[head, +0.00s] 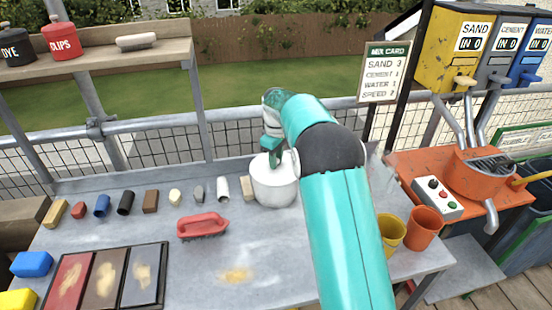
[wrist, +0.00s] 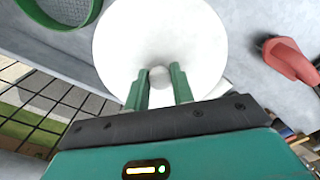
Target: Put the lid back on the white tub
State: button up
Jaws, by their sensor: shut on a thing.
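The white tub (head: 275,190) stands on the grey bench near its back edge, in the head view. The round white lid (wrist: 160,30) fills the upper middle of the wrist view, with a small pale knob (wrist: 159,77) at its centre. My gripper (wrist: 160,88) is shut on this knob, one green finger on each side. In the head view my gripper (head: 272,155) points down at the tub's top. The lid is at the tub's rim there; my gripper partly covers it, and I cannot tell whether it is fully seated.
A red brush (head: 203,226) lies left of the tub, and a small wooden block (head: 248,187) sits close beside it. Several small coloured pieces line the bench further left. Yellow (head: 391,233) and orange (head: 424,228) cups stand to the right.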

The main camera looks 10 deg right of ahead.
jog(key=shift+f, duration=0.1)
dwell(0.7)
jog(key=o, duration=1.5)
jog(key=shift+o, duration=0.2)
jog(key=shift+r, duration=3.5)
jog(key=shift+c, duration=0.2)
grip_shut()
jog(key=shift+f, duration=2.45)
